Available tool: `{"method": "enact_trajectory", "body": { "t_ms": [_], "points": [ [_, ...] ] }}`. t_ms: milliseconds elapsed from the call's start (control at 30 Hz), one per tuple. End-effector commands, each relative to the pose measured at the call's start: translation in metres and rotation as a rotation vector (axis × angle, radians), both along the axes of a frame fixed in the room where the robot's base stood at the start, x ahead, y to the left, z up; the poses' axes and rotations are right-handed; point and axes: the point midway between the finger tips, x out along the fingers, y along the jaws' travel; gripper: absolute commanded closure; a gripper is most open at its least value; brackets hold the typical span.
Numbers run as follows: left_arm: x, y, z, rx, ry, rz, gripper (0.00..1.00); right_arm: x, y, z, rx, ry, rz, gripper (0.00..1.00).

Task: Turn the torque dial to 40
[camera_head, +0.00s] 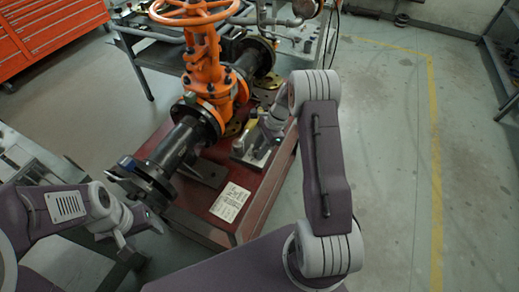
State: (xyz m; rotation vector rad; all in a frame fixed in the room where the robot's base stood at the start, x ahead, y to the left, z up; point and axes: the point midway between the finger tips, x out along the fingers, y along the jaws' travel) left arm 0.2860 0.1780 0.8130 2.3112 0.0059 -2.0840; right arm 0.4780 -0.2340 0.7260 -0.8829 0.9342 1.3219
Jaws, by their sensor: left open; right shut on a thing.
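The orange gate valve (203,65) stands on a red-topped stand (215,222), with a dark pipe (172,146) running through it. A small grey unit (257,158) sits on the stand to the right of the valve. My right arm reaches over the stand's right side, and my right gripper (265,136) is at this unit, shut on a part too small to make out. The torque dial and its numbers cannot be told apart here. My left gripper (140,222) is open and empty, beside the stand's near left corner, close to the dark flange (145,183).
A white label (230,203) lies on the stand top. A round gauge (306,8) shows at the top behind the valve. Red drawer cabinets (48,28) stand at the far left. The floor to the right, with its yellow line (435,150), is clear.

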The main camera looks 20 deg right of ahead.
Motion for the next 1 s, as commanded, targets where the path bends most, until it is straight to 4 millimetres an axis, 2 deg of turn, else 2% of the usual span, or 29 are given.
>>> {"method": "enact_trajectory", "body": {
  "t_ms": [33, 100, 433, 800, 1000],
  "points": [
    [0.0, 0.0, 0.0, 0.0, 0.0, 0.0, 0.43, 0.0, 0.0, 0.0, -0.001, 0.0, 0.0, 0.63],
    [0.0, 0.0, 0.0, 0.0, 0.0, 0.0, 0.43, 0.0, 0.0, 0.0, -0.001, 0.0, 0.0, 0.5],
    [0.0, 0.0, 0.002, 0.0, 0.0, 0.0, 0.43, 0.0, -0.002, 0.005, -0.001, -0.002, -0.001, 0.5],
    [0.0, 0.0, 0.018, 0.0, 0.0, 0.0, 0.43, -0.001, -0.03, 0.073, -0.001, -0.003, -0.001, 0.5],
    [0.0, 0.0, 0.019, 0.0, 0.0, 0.0, 0.43, -0.002, -0.035, 0.084, -0.001, 0.0, -0.001, 0.5]
  ]
}}
